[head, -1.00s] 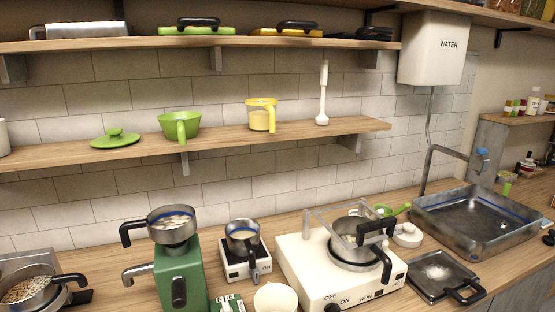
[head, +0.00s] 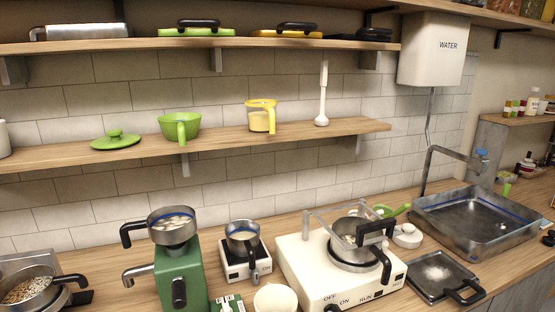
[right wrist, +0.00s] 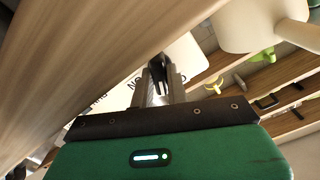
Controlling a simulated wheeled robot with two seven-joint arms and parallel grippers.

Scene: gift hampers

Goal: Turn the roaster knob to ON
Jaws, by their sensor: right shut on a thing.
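The white machine (head: 300,262), which I take for the roaster, stands on the counter with a metal pot (head: 352,250) on top. Its front edge carries the words OFF, ON and RUN. A dark knob (head: 333,308) shows below OFF and ON, cut by the bottom edge of the head view. In the right wrist view, my right gripper (right wrist: 160,80) is at this white front (right wrist: 190,62), beside upside-down lettering. Its fingers are shut on a dark piece, apparently the knob; the fingers hide most of it, so its angle cannot be told. My left gripper is not in view.
A white bowl (head: 275,299) and a small white scale (head: 245,262) with a pot stand left of the machine. A green machine (head: 181,265) stands further left. A dark tray (head: 437,277) and the sink (head: 478,222) lie to the right.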

